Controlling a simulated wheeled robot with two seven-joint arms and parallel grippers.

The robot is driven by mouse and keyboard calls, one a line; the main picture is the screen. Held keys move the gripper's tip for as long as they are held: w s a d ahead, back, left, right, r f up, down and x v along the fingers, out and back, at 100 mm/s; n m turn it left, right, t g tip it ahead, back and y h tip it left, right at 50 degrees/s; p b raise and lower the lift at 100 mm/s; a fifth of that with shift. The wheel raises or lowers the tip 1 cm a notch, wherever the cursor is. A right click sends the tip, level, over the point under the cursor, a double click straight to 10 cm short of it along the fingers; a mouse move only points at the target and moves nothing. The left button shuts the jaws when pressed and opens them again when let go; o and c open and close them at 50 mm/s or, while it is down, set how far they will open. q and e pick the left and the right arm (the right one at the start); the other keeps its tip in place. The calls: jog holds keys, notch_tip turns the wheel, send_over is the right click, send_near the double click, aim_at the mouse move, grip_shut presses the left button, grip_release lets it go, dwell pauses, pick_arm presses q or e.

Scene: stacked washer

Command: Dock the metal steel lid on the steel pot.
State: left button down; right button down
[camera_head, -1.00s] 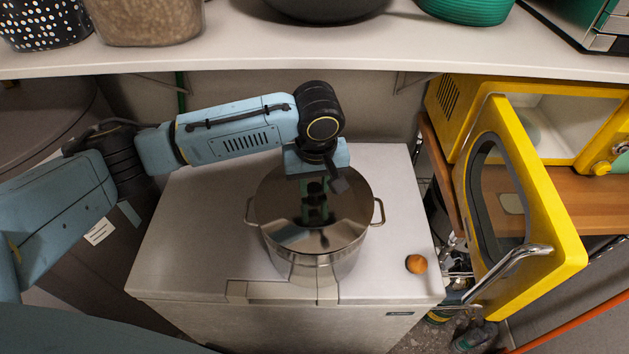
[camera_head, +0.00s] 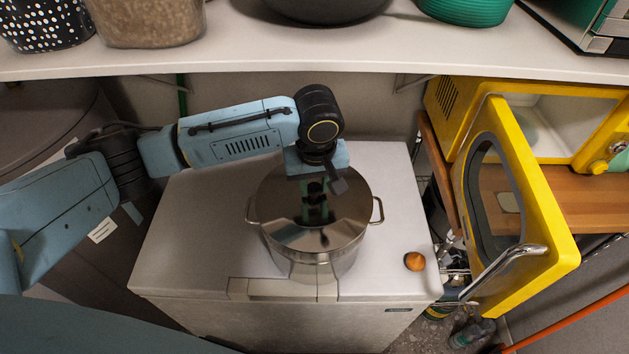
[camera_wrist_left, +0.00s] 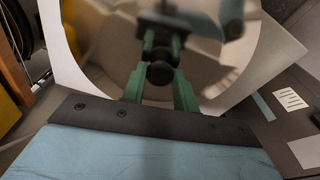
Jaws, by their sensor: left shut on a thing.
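The steel pot (camera_head: 318,270) stands upright on the white chest-like appliance, with a loop handle on each side. The shiny metal lid (camera_head: 345,215) covers the pot's top and looks level; I cannot tell whether its rim is fully seated. My left gripper (camera_head: 316,218) points down over the lid's middle and is shut on its knob. In the left wrist view the lid (camera_wrist_left: 225,65) fills the middle as a mirror, and the green fingers of my gripper (camera_wrist_left: 160,75) close around the dark knob, with their reflection beyond. My right gripper is not in view.
The white appliance (camera_head: 200,225) has free room left of the pot. A small orange-brown object (camera_head: 414,261) lies at its right front. A yellow microwave (camera_head: 530,210) with its door open stands at the right. A shelf (camera_head: 230,45) overhangs the back.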

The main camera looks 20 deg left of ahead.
aim_at(316, 193)
pick_arm(q)
jog(key=shift+f, duration=0.4)
jog(key=c, duration=1.4)
grip_release()
jog(key=shift+o, duration=0.2)
jog(key=shift+s+d+r+p, duration=0.15)
jog(key=shift+r+p, duration=0.4)
jog(key=shift+r, duration=0.8)
notch_tip(316, 193, up, 8)
jog(key=shift+s+d, duration=0.15)
jog(key=shift+s, duration=0.3)
